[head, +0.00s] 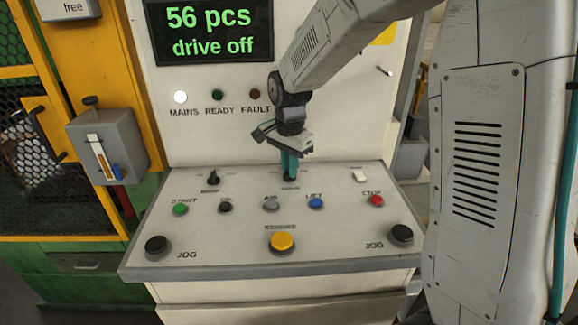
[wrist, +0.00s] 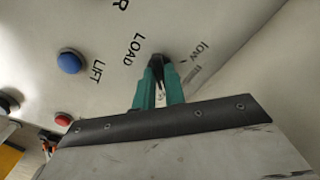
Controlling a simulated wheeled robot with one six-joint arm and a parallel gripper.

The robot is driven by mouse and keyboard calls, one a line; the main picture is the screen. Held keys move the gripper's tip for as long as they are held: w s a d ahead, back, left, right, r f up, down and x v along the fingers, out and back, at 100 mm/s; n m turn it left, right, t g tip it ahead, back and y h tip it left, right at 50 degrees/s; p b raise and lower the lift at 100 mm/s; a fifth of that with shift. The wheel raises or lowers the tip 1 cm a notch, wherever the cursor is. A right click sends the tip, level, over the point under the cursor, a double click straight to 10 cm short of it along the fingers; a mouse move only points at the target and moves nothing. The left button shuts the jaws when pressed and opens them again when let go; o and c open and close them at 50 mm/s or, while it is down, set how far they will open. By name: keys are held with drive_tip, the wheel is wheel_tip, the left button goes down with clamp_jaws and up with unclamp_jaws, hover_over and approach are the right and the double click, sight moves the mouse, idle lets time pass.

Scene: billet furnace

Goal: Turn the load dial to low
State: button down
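The load dial (wrist: 158,61) is a small black knob on the sloping panel, beside the printed word LOAD in the wrist view. It also shows in the head view (head: 290,178), mostly covered by my gripper. A "low" mark (wrist: 203,50) is printed to its right in the wrist view. My gripper (head: 289,168) points down at the dial with its teal fingers. In the wrist view the fingertips (wrist: 160,68) are close together on either side of the knob and look shut on it. Which mark the dial points to is hidden.
Several buttons line the panel, including blue LIFT (head: 316,202) and red STOP (head: 376,200). The screen (head: 208,30) reads "56 pcs, drive off".

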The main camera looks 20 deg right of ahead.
drive_tip(key=shift+n, duration=0.3)
drive_tip(key=n, duration=0.3)
drive_tip(key=shift+n, duration=0.3)
drive_tip(key=n, duration=0.4)
drive_tip(key=shift+n, duration=0.3)
drive_tip(key=n, duration=0.4)
drive_tip(key=shift+w+r+n, duration=0.1)
drive_tip(key=shift+n, duration=2.4)
drive_tip(key=c, duration=1.5)
unclamp_jaws()
drive_tip(key=shift+o, duration=0.2)
